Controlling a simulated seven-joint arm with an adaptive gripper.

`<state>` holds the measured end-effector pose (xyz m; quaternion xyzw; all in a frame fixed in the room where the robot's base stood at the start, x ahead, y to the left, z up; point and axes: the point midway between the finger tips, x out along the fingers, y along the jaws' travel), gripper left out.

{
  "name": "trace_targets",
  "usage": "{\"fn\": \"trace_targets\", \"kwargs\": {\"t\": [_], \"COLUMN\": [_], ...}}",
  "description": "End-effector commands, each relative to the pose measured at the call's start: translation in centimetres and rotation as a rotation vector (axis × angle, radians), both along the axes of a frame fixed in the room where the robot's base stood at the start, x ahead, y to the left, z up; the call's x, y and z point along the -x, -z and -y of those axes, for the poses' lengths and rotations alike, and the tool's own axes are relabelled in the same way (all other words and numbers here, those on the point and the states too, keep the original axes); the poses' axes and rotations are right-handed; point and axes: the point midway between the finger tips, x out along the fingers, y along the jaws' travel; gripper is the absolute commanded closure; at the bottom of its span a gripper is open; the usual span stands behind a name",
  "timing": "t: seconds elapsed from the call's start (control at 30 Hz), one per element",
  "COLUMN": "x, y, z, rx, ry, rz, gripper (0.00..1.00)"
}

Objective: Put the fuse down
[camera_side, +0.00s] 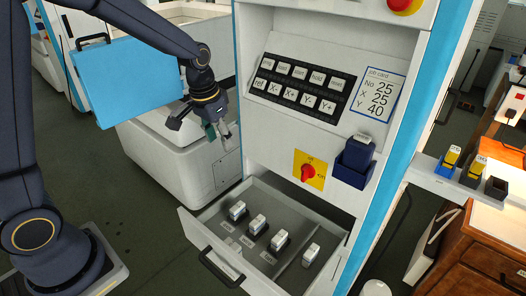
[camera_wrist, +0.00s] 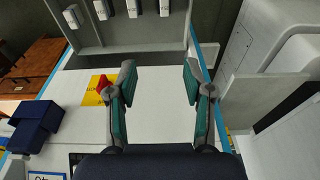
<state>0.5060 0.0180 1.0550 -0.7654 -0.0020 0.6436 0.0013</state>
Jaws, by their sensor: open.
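Several white fuse-like blocks stand in the open drawer (camera_side: 194,229). Three are in a row on the left, at the back (camera_side: 237,210), middle (camera_side: 257,224) and front (camera_side: 279,240), each with a small white label before it. Another white block (camera_side: 311,253) is apart on the right, beyond a divider line. In the wrist view the blocks show at the top, one of them here (camera_wrist: 133,8). My gripper (camera_side: 220,134) is in the air above and left of the drawer. In the wrist view its fingers (camera_wrist: 159,78) are wide apart with nothing between them.
The machine front carries a key panel (camera_side: 300,87), a red rotary switch on a yellow plate (camera_side: 309,171) and a dark blue bin (camera_side: 353,164). A blue panel (camera_side: 128,80) is behind my arm. A ledge at right holds small coloured holders (camera_side: 472,171). Space above the drawer is free.

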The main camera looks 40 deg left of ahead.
Motion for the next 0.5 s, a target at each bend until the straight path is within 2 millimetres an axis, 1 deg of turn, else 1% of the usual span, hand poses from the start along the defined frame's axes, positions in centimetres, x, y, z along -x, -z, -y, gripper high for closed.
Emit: {"fn": "trace_targets", "kwargs": {"t": [0.03,0.07,0.1,0.17,0.2,0.3,0.4,0.5], "x": [1.9,3.1,4.7,7.3,9.1,13.2,16.4,18.4], "y": [-2.9,-4.3,-5.9,-8.0,-9.1,-10.8,-11.4,-11.4], "z": [0.3,0.5,0.7,1.0,1.2,1.5,1.7,1.8], "rx": [-0.001,-0.001,-0.002,-0.001,-0.001,0.001,0.002,0.003], "ry": [0.001,0.002,0.003,0.004,0.003,0.002,0.003,0.003], "rz": [0.044,0.065,0.093,0.135,0.161,0.221,0.269,0.300], "gripper": [0.49,0.49,0.49,0.49,0.49,0.49,0.49,0.49]}}
